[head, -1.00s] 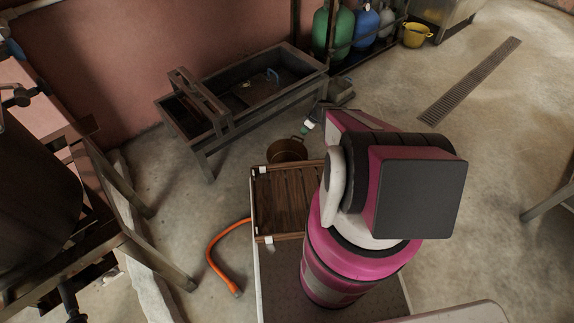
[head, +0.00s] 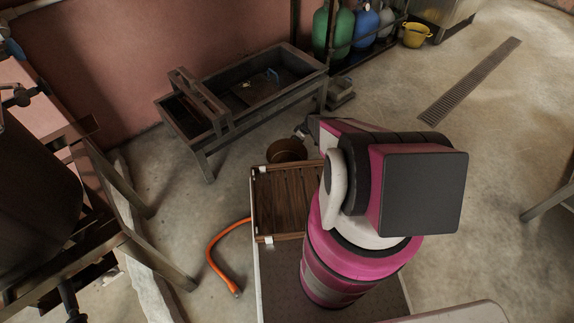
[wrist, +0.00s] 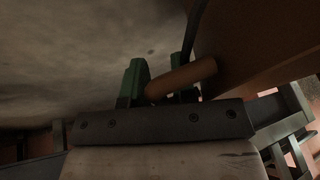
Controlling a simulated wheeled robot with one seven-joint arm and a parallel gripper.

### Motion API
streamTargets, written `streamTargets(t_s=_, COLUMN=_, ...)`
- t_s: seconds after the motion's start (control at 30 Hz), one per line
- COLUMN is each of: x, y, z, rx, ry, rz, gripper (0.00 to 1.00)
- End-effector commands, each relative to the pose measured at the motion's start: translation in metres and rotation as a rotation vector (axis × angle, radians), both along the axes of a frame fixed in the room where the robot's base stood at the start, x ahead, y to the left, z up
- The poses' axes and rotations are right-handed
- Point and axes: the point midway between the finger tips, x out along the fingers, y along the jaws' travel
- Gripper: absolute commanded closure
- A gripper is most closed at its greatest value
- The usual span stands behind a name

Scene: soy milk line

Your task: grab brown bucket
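The brown bucket (head: 287,150) stands on the floor just beyond the slatted wooden rack in the head view. In the wrist view its brown side (wrist: 265,35) fills the upper right, with a dark wire bail running down to a brown cylindrical handle grip (wrist: 185,78). My gripper (wrist: 161,72) has its two green fingers apart, with a visible gap. The handle grip lies slantwise across the gap and over the right finger; I cannot tell whether it touches. In the head view my arm hides most of the gripper, which is at the bucket's upper right.
The slatted wooden rack (head: 285,205) is in front of the bucket. A dark metal trough (head: 265,80) stands behind it. An orange hose (head: 213,245) lies on the floor at left. A yellow pot (head: 415,36) is far right.

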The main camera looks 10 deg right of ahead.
Motion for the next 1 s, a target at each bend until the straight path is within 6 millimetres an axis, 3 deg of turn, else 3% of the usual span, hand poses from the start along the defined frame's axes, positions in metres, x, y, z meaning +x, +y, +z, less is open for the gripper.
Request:
streamTargets(t_s=0.07, x=0.000, y=0.000, z=0.000, rx=0.000, ry=0.000, rz=0.000, gripper=0.79)
streamTargets(t_s=0.13, x=0.000, y=0.000, z=0.000, rx=0.000, ry=0.000, rz=0.000, gripper=1.00)
streamTargets(t_s=0.63, x=-0.001, y=0.000, z=0.008, rx=0.001, ry=-0.001, rz=0.000, gripper=1.00)
streamTargets(t_s=0.9, x=-0.002, y=0.000, z=0.045, rx=0.003, ry=0.000, rz=0.001, gripper=1.00)
streamTargets(t_s=1.0, x=-0.001, y=0.022, z=0.055, rx=0.003, ry=0.001, rz=0.005, gripper=1.00)
